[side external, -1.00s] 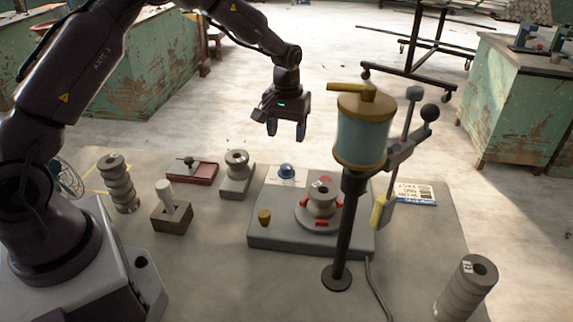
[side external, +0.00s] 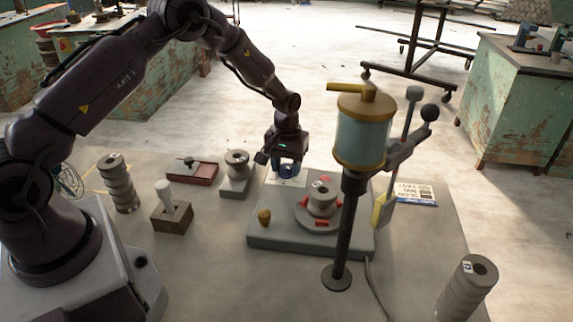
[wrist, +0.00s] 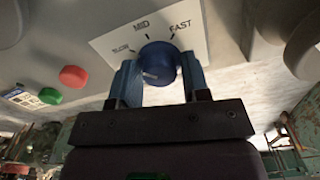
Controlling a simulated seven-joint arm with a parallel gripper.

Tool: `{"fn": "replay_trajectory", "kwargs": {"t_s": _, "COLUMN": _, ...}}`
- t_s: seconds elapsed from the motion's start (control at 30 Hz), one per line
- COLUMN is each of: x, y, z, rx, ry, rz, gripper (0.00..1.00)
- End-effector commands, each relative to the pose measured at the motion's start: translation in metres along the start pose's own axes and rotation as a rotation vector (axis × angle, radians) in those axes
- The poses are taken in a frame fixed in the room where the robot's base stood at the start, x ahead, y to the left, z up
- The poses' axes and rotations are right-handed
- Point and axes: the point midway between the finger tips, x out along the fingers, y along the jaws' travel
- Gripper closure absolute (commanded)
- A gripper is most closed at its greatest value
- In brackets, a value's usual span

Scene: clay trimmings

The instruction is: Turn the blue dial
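The blue dial (wrist: 158,64) sits on a white label plate (wrist: 112,40) marked SLOW, MID and FAST. A pale mark shows on its face at the lower left in the wrist view. In the side view the dial (side external: 286,171) is partly hidden between my fingers, at the back left of the grey wheel base (side external: 262,238). My gripper (wrist: 160,72) points down at the dial, one finger on each side of it. The fingers are very close to its sides; I cannot tell whether they press on it.
The wheel head (side external: 318,222) carries a grey clay piece (side external: 322,199). A tan knob (side external: 264,217) stands at the base's front left. Red (wrist: 74,76) and green (wrist: 50,96) buttons lie near the dial. A blue-green tank (side external: 361,140) stands on a pole to the right.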

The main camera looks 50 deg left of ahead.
Motion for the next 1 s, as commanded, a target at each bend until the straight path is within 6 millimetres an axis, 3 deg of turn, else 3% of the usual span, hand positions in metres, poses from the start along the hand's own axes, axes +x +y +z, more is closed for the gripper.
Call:
{"fn": "replay_trajectory", "kwargs": {"t_s": 0.03, "x": -0.0002, "y": 0.0000, "z": 0.0000, "rx": 0.000, "ry": 0.000, "rz": 0.000, "gripper": 0.69}}
{"fn": "replay_trajectory", "kwargs": {"t_s": 0.13, "x": -0.0003, "y": 0.0000, "z": 0.0000, "rx": 0.000, "ry": 0.000, "rz": 0.000, "gripper": 0.91}}
{"fn": "replay_trajectory", "kwargs": {"t_s": 0.57, "x": -0.0005, "y": 0.0000, "z": 0.0001, "rx": 0.082, "ry": -0.001, "rz": 0.000, "gripper": 0.90}}
{"fn": "replay_trajectory", "kwargs": {"t_s": 1.0, "x": -0.0008, "y": 0.0003, "z": 0.0002, "rx": 0.431, "ry": -0.001, "rz": 0.000, "gripper": 0.90}}
